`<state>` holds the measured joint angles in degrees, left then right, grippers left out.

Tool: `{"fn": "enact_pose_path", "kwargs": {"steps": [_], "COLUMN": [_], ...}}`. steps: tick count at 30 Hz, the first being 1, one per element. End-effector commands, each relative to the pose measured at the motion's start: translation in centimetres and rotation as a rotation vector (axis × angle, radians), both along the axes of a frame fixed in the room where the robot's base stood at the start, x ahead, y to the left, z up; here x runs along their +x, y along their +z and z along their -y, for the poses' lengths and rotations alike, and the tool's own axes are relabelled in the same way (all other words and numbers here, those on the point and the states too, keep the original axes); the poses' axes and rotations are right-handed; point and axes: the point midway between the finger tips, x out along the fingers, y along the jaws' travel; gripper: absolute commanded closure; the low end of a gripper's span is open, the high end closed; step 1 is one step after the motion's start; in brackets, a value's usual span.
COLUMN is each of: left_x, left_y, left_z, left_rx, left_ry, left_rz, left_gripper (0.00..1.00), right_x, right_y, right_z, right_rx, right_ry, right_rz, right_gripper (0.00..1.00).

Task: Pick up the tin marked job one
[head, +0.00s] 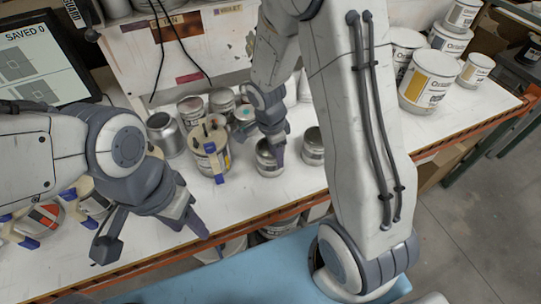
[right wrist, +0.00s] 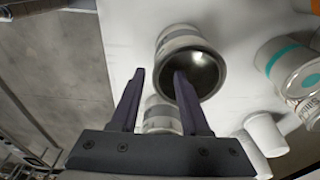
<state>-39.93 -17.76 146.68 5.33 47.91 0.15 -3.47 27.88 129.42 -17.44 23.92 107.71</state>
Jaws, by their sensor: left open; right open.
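No marking reading job one can be read on any tin. My right gripper (head: 274,152) is open at a small grey tin (head: 268,167) on the bench. In the right wrist view, my right gripper (right wrist: 159,74) has its fingers apart, one overlapping the dark round end of a tin (right wrist: 205,75). Whether it touches cannot be told. A second small tin (head: 313,150) stands just right of it. Another pale tin (right wrist: 160,113) shows between the fingers. My left gripper (head: 152,240) is open and empty, over the bench's front edge at left.
A tin with tan and blue clamps (head: 209,162) stands left of the right gripper, near a metal cup (head: 164,135). Large white paint cans (head: 428,82) stand at back right. A screen (head: 40,65) is at back left. Orange edging runs along the bench front.

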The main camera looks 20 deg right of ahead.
Motion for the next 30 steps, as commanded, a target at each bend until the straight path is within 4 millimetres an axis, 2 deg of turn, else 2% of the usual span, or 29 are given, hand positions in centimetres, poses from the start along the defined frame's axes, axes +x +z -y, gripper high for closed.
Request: {"fn": "enact_pose_path", "kwargs": {"steps": [7,11,15,24,25,28,30], "left_x": [0.0,0.0,0.0,0.0,0.0,0.0,0.0], "left_y": [0.6,1.0,0.6,0.6,0.6,0.6,0.6], "left_z": [0.0,0.0,0.0,0.0,0.0,0.0,0.0], "left_rx": [0.0,0.0,0.0,0.0,0.0,0.0,0.0], "left_ry": [0.0,0.0,0.0,0.0,0.0,0.0,0.0], "left_rz": [0.0,0.0,0.0,0.0,0.0,0.0,0.0], "left_gripper": [0.5,0.5,0.5,0.5,0.5,0.5,0.5], "right_x": [-0.3,-0.7,-0.6,-0.5,-0.5,-0.5,-0.5], "right_y": [-1.9,-3.9,-5.8,-6.2,-6.2,-6.2,-6.2], "right_z": [0.0,-0.2,0.0,0.0,0.0,0.0,0.0], "right_rx": [0.0,0.001,0.001,0.002,0.002,0.001,0.001], "right_ry": [0.002,0.005,0.004,0.002,0.002,0.003,0.003], "right_rz": [-0.004,-0.007,-0.003,0.001,0.001,0.001,0.001], "right_gripper": [0.54,0.54,0.54,0.54,0.62,1.0,1.0]}}
